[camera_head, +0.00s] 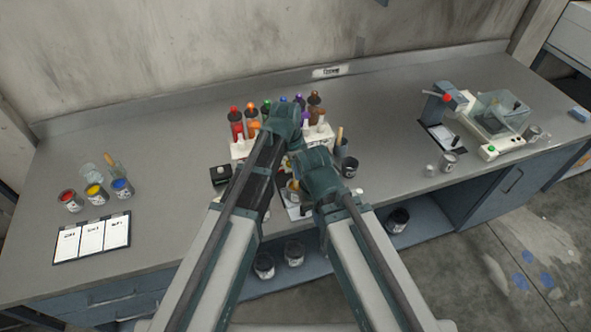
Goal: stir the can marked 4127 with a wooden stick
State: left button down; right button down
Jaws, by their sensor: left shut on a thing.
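My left gripper (291,143) is above the middle of the bench, among the bottles and the white racks. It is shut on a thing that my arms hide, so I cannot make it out. My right gripper (325,200) is low and close beside it, and its fingers do not show clearly. A small can with an ochre top (293,187) is partly visible between the two arms. Wooden sticks (339,134) stand in a dark holder (342,149) just to the right. I cannot read the number 4127 on any can.
Dropper bottles with coloured caps (235,116) stand behind my arms. Red, yellow and blue cans (94,193) and a clipboard (92,237) are at left. A dark-topped can (350,166) is right of my arms. A bench machine (492,118) stands at right. Cans sit on the lower shelf (295,250).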

pick_arm(q)
jog(key=shift+r+p, duration=3.05)
jog(key=shift+r, duration=0.1)
notch_tip(320, 180, up, 5)
jog(key=p, duration=0.5)
